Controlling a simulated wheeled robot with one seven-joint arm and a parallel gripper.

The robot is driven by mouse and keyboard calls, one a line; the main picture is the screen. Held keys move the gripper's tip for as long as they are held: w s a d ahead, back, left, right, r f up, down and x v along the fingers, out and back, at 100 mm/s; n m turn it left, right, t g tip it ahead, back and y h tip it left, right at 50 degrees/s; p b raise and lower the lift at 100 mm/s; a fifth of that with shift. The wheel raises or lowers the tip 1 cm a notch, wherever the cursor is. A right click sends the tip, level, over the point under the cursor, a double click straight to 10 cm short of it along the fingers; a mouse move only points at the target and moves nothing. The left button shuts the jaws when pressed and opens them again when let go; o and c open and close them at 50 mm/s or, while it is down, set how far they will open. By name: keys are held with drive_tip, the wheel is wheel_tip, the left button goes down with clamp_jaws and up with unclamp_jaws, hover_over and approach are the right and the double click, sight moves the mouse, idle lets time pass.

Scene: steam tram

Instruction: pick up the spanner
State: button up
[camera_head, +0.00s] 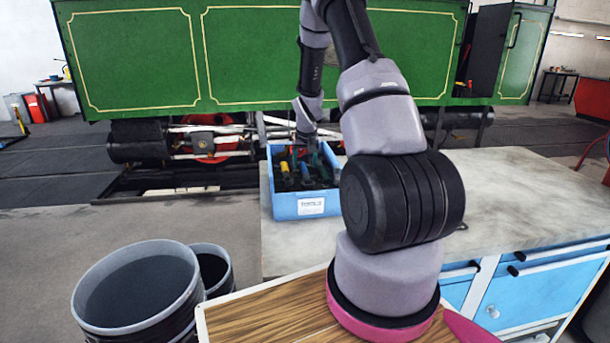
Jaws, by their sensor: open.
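A blue crate (279,207) with a white label stands on the grey workbench top. Several tools (306,176) lie in it, some with yellow, blue and green parts. I cannot make out which of them, if any, is the spanner; they are small and partly hidden by the crate's front wall. My arm reaches over the bench, and my gripper (310,150) hangs downward over the crate, just above or among the tools. It is open. Its fingertips are dark and hard to tell from the tools.
The workbench (520,195) has bare top to the right of the crate and blue cabinet doors (515,297) below. Two dark bins (137,285) stand at the front left. The green steam tram (250,55) stands behind the bench.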

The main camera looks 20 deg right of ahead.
drive_tip(key=shift+x, duration=1.05)
drive_tip(key=shift+a, duration=0.1)
drive_tip(key=shift+c, duration=0.3)
clamp_jaws()
drive_tip(key=shift+r, duration=0.15)
